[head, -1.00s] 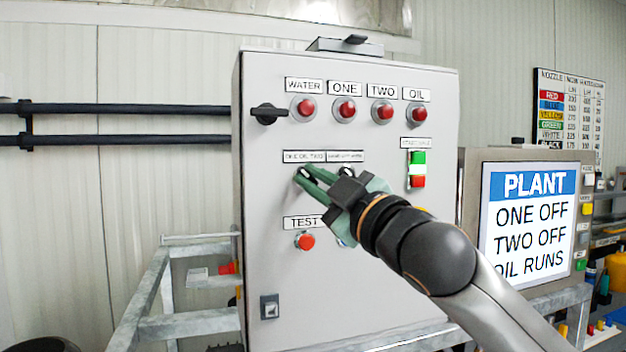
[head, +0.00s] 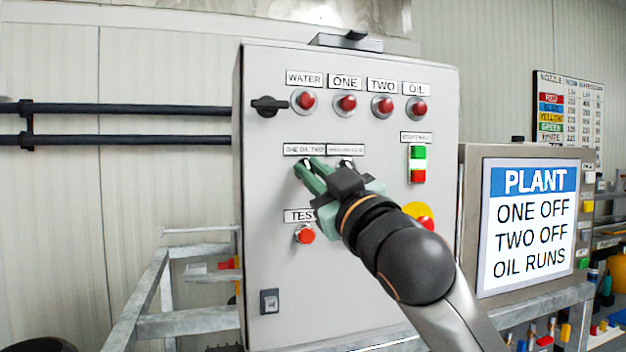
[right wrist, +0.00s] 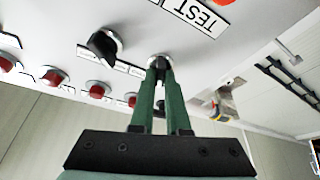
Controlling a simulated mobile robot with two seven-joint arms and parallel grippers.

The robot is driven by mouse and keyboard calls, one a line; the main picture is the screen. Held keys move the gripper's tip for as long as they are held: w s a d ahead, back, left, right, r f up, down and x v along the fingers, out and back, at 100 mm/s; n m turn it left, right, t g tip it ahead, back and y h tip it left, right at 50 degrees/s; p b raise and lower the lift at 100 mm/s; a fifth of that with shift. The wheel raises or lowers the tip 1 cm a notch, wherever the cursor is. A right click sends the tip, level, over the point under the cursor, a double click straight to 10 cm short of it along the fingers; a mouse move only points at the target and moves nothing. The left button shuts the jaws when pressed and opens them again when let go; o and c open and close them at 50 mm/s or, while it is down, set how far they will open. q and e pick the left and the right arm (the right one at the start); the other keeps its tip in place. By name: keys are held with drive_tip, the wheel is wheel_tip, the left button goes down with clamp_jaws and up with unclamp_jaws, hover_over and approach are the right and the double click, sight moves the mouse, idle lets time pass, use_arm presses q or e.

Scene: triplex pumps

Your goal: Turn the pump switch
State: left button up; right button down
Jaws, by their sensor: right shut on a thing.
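The pump switch is a small selector with a silver collar under the label ONE OIL TWO (head: 304,150) on the grey cabinet (head: 270,200). In the head view my fingers mostly cover it, so its pointing direction cannot be told. My right gripper (head: 306,168) is at the panel with its green fingers shut on it. In the right wrist view both fingers (right wrist: 161,72) close around the switch (right wrist: 159,60). A second black selector (right wrist: 103,45) sits beside it, clear of the fingers. The screen (head: 530,222) reads PLANT, ONE OFF, TWO OFF, OIL RUNS. My left gripper is not in view.
Red lamps (head: 346,105) line the cabinet top, with a black handle (head: 268,106) at its upper left. A red TEST button (head: 305,234) lies just below my gripper. A green and red start button (head: 417,165) and a yellow-based red button (head: 420,215) are right of it.

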drive_tip(key=shift+m+t+h, duration=0.4)
drive_tip(key=shift+m+h, duration=0.35)
drive_tip(key=shift+m, duration=0.9)
drive_tip(key=shift+m+t+h, duration=0.4)
drive_tip(key=shift+m+h, duration=0.35)
drive_tip(key=shift+m, duration=0.9)
drive_tip(key=c, duration=0.9)
unclamp_jaws()
drive_tip(key=shift+s, duration=0.1)
